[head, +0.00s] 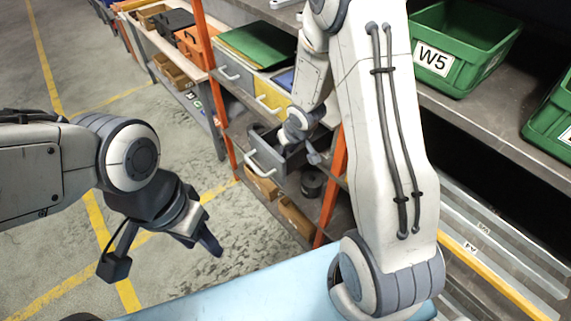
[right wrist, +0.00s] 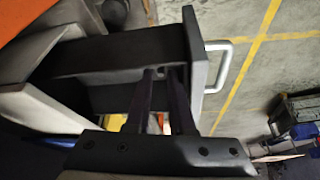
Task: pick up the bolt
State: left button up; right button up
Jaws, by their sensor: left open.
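No bolt can be made out in either view. My right gripper (head: 313,155) reaches down into the pulled-out grey drawer (head: 266,155) of the shelf unit. In the right wrist view its two dark fingers (right wrist: 161,78) point into the drawer, with a narrow gap between them. The drawer's dark inside hides whether anything sits between the tips. The drawer front with its pale handle (right wrist: 222,66) is close to the right of the fingers. My left gripper (head: 207,243) is open, hanging over the floor at the left, away from the drawer.
Orange posts (head: 333,185) frame the unit. Green bins (head: 465,45) stand on the shelf at right. A light blue surface (head: 235,292) is at the front. Floor at left is clear.

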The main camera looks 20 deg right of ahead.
jog(key=x, duration=0.4)
jog(key=shift+b, duration=0.35)
jog(key=shift+r, duration=0.1)
grip_shut()
jog(key=shift+r, duration=0.1)
